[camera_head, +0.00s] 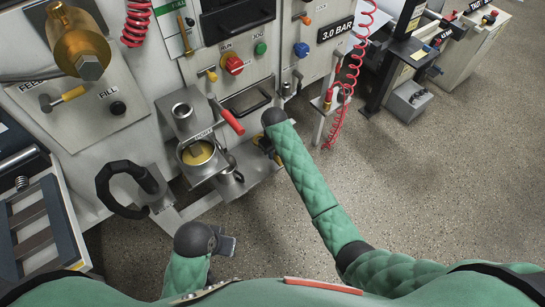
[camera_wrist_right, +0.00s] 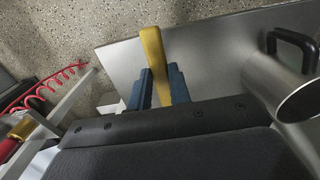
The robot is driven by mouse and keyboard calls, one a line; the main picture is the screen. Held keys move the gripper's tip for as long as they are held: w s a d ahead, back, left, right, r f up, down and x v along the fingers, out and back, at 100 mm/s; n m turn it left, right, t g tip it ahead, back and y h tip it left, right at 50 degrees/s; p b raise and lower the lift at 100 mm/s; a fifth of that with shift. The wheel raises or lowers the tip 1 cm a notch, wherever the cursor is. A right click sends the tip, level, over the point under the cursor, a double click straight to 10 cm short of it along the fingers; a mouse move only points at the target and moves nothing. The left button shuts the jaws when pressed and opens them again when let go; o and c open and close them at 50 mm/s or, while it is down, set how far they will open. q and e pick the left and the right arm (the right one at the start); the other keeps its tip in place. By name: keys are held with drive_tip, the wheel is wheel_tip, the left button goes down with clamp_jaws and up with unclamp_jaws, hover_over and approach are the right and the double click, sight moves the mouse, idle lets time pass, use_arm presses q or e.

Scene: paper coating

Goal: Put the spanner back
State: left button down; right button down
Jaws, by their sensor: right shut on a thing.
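My right gripper (camera_head: 266,148) is beside the metal cup stand, low at the front of the machine. In the right wrist view its blue fingers (camera_wrist_right: 162,86) are shut on a long flat yellow bar, which I take to be the spanner (camera_wrist_right: 153,52). The bar sticks out beyond the fingertips over a grey metal plate. In the head view it is mostly hidden by the gripper. My left gripper (camera_head: 226,244) is at the lower middle, low over the floor, away from the stand; its jaws are too unclear to judge.
The metal stand (camera_head: 216,166) holds a cup with yellow liquid (camera_head: 198,153), and a red-handled lever (camera_head: 231,120) juts out above it. A metal pot (camera_wrist_right: 298,98) is close at right in the wrist view. A red coiled hose (camera_head: 352,75) hangs right. Open floor (camera_head: 430,170) lies right.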

sight(273, 162)
drive_tip(key=shift+w+a+f, duration=0.25)
drive_tip(key=shift+a+f, duration=0.05)
use_arm(q)
drive_tip(key=shift+s+a+r, duration=0.2)
drive_tip(key=shift+a+r, duration=0.2)
drive_tip(key=shift+r, duration=0.1)
use_arm(e)
drive_tip(key=shift+f, duration=1.9)
use_arm(q)
drive_tip(key=shift+p, duration=0.3)
use_arm(e)
drive_tip(key=c, duration=1.3)
unclamp_jaws()
drive_tip(key=shift+f, duration=0.1)
